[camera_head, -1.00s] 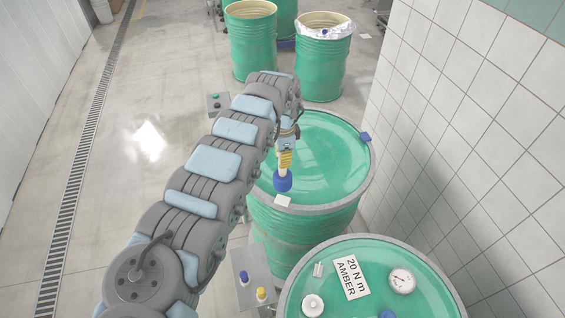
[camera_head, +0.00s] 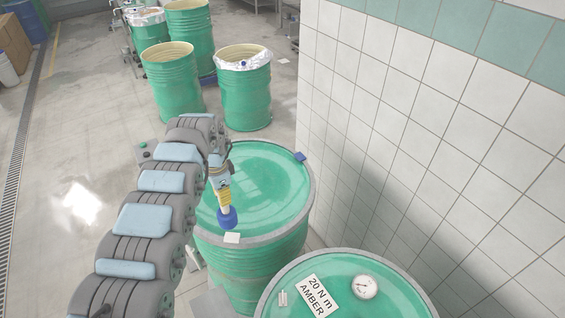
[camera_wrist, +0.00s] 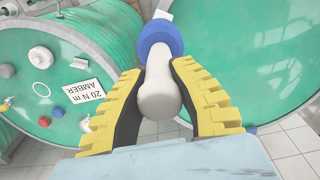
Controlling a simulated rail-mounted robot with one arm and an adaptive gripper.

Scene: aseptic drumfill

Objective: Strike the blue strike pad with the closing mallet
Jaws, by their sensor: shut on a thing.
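My gripper (camera_head: 224,198) is shut on the closing mallet, which has a pale handle (camera_wrist: 158,98) and a blue head (camera_head: 228,218). The yellow ribbed fingers sit on both sides of the handle in the wrist view, with the blue head (camera_wrist: 160,40) beyond them. In the head view the mallet hangs head down over the near-left part of the middle green drum's lid (camera_head: 262,180); contact with the lid cannot be told. A small blue block (camera_head: 300,157), seemingly the strike pad, sits on that drum's far-right rim, apart from the mallet.
A nearer green drum (camera_head: 385,290) carries a "20 N m AMBER" card (camera_head: 318,296) and a round gauge (camera_head: 364,287). A white tag (camera_head: 232,238) lies at the middle drum's near rim. A tiled wall (camera_head: 420,170) stands close on the right. Open drums (camera_head: 243,95) stand behind.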

